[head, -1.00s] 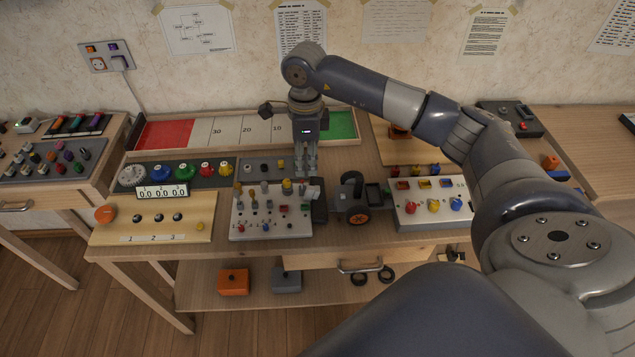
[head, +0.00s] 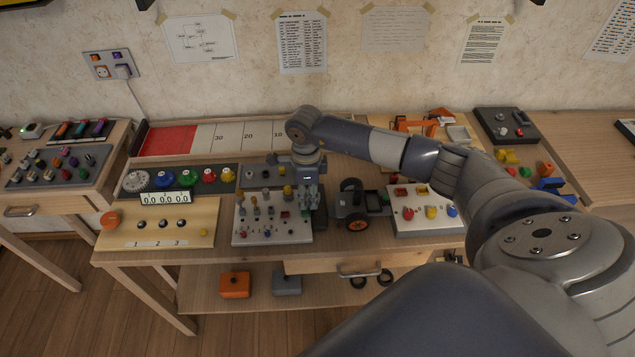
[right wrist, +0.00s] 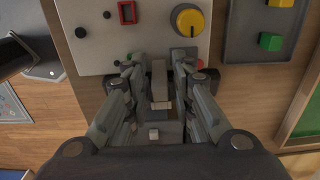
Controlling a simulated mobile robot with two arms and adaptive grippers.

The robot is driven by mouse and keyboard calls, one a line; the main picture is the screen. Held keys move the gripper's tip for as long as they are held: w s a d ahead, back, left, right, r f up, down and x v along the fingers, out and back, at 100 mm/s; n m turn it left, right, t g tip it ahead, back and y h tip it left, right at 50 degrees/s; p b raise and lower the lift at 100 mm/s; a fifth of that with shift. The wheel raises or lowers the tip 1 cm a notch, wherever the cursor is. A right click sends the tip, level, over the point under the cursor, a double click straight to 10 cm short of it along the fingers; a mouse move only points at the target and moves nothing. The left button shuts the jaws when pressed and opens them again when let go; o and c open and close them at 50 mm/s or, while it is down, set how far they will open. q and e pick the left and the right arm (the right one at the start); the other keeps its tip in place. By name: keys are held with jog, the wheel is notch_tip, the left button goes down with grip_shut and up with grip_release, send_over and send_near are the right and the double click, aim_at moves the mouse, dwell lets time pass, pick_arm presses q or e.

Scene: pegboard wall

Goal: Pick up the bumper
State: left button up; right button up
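My right gripper (head: 309,203) points down at the right edge of the white pegged panel (head: 262,236). In the right wrist view its two fingers (right wrist: 159,78) stand apart, with a grey upright piece, apparently the bumper (right wrist: 159,72), between them. I see small gaps beside the piece and cannot make out a firm grip. The lower part of this dark grey piece is partly covered by the finger links. In the head view the gripper mostly hides it. My left gripper is not in view.
A small dark wheeled cart (head: 357,205) stands close to the right of the gripper. A white panel with coloured knobs (head: 424,218) is beyond it. A dark grey tray (head: 262,175) lies behind the pegged panel. Coloured blocks (head: 508,156) sit at the right.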

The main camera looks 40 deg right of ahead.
grip_shut()
jog(key=shift+r, duration=0.1)
